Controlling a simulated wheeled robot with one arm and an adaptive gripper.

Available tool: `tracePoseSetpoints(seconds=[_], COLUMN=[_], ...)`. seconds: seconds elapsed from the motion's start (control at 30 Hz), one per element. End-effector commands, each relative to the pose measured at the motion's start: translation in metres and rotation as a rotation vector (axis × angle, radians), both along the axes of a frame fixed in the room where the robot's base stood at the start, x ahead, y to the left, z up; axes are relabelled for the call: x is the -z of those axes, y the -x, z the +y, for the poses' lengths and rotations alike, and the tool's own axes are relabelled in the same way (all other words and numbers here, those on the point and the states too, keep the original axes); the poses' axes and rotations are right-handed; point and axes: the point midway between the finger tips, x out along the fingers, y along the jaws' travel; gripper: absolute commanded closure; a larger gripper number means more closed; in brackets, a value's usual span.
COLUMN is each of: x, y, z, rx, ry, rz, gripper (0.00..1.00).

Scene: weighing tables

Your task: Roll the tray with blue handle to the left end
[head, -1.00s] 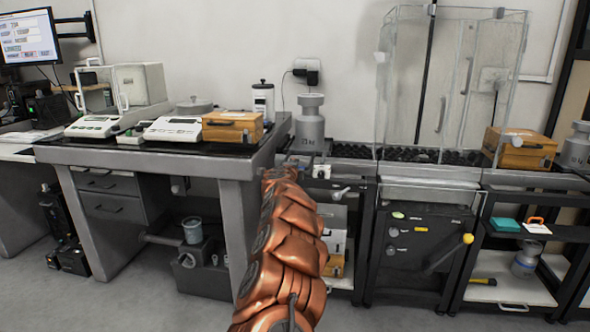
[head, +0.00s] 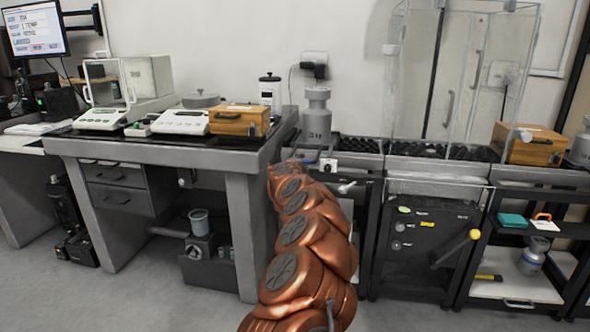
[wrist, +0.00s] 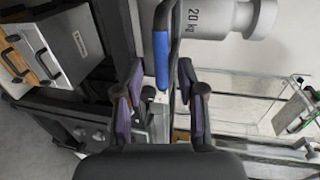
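The blue handle (wrist: 161,58) shows in the wrist view as a dark bar with a blue grip, beside a silver weight (wrist: 215,18) marked 20 kg. In the head view this weight (head: 317,118) stands upright at the left end of the dark roller track. The tray under it is mostly hidden. My gripper (wrist: 160,65) is open, with one finger on each side of the blue grip in the picture. I cannot tell whether they touch it. In the head view my copper arm hides most of the gripper.
A glass enclosure (head: 455,85) stands over the roller track (head: 435,150). A wooden box (head: 528,146) and another weight (head: 580,150) are to its right. The left table (head: 150,152) holds balances and a wooden box (head: 239,121). A yellow-knobbed lever (head: 474,235) sticks out below.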

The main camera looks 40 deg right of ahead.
Motion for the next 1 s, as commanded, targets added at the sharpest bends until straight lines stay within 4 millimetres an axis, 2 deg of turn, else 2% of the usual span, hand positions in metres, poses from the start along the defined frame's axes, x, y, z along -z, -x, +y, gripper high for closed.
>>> tracePoseSetpoints(seconds=[1.0], x=[-0.015], y=[0.039], z=[0.063], rx=[-0.004], ry=[0.000], rz=[-0.002], gripper=[0.61])
